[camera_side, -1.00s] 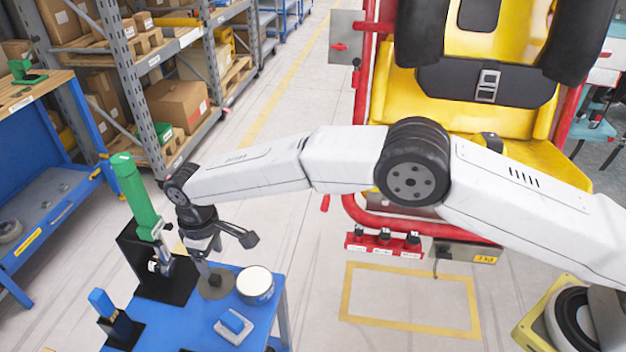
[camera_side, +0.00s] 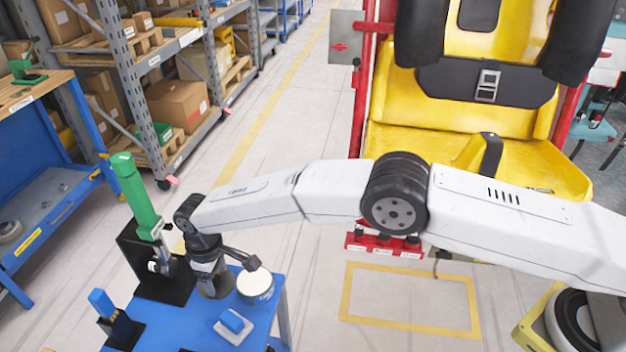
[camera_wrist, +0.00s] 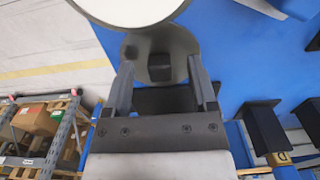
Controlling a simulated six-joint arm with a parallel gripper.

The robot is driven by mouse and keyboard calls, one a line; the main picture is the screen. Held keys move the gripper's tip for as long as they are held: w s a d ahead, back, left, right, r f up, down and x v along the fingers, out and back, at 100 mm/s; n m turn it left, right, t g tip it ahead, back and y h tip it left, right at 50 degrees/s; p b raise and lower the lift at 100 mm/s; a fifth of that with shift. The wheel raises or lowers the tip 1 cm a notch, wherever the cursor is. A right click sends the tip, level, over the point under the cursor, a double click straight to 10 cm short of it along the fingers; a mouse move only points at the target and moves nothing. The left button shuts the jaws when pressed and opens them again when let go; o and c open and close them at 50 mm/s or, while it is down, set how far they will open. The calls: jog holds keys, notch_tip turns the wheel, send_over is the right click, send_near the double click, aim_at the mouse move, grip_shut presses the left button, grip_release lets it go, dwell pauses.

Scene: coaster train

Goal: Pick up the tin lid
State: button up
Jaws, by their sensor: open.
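The tin lid (camera_wrist: 148,45), a flat grey disc with a dark knob, lies on the blue table top. In the side view the lid (camera_side: 214,292) is mostly hidden behind my gripper (camera_side: 208,275). In the wrist view the two fingers of my gripper (camera_wrist: 160,68) are apart, with the knob between them. The fingers are over the lid; I cannot tell if they touch it. The round tin (camera_side: 256,285), with a white top, stands just right of the lid. The tin (camera_wrist: 125,8) also shows at the top of the wrist view.
A green cylindrical tool (camera_side: 137,197) stands upright in a black holder (camera_side: 165,283) left of the lid. A blue block on a pale base (camera_side: 233,326) lies in front of the lid, and a small blue-topped holder (camera_side: 120,325) stands front left.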

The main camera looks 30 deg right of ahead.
aim_at(216, 278)
jog(key=shift+f, duration=0.1)
dwell(0.4)
grip_shut()
jog(key=shift+r, duration=1.65)
jog(key=shift+s+d+r, duration=0.4)
jog(key=shift+s+r, duration=0.2)
jog(key=shift+r, duration=0.2)
jog(key=s+d+r, duration=0.6)
jog(key=s+r, duration=0.2)
jog(key=s, duration=0.2)
jog(key=shift+s+d, duration=0.3)
jog(key=shift+s, duration=0.05)
